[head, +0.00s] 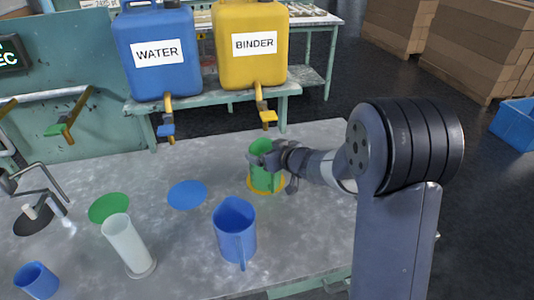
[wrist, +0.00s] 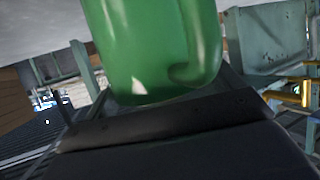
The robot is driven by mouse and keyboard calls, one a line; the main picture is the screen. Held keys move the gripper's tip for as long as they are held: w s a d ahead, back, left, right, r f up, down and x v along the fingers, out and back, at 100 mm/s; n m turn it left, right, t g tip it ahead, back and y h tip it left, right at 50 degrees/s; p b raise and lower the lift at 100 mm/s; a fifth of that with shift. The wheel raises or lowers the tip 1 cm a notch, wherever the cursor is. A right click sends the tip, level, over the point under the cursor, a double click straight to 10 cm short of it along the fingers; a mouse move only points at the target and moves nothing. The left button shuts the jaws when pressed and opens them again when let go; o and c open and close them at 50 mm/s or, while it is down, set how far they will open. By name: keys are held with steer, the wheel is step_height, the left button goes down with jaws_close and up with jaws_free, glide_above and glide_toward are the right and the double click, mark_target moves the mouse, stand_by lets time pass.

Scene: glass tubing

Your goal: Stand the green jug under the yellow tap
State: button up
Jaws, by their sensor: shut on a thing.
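The green jug (head: 261,176) is upright at the back right of the bench, over the yellow disc (head: 280,188). I cannot tell whether its base touches the disc. My gripper (head: 268,159) reaches in from the right and is shut on the jug, hiding part of it. The yellow tap (head: 268,116) hangs from the yellow BINDER container (head: 251,70), above and slightly behind the jug's mouth in the picture. In the wrist view the green jug (wrist: 155,45) fills the upper middle, close against the dark gripper.
A blue jug (head: 235,232) stands in front, with a clear cylinder (head: 127,246) and a small blue cup (head: 38,281) to the left. Blue (head: 187,194) and green (head: 109,208) discs lie behind. The blue tap (head: 166,129) hangs left of the yellow one.

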steer(key=shift+r, duration=0.1)
steer(key=o, duration=1.1)
steer(key=shift+d+r, duration=0.1)
steer(key=shift+p+v, duration=0.9)
steer(key=shift+v, duration=5.1)
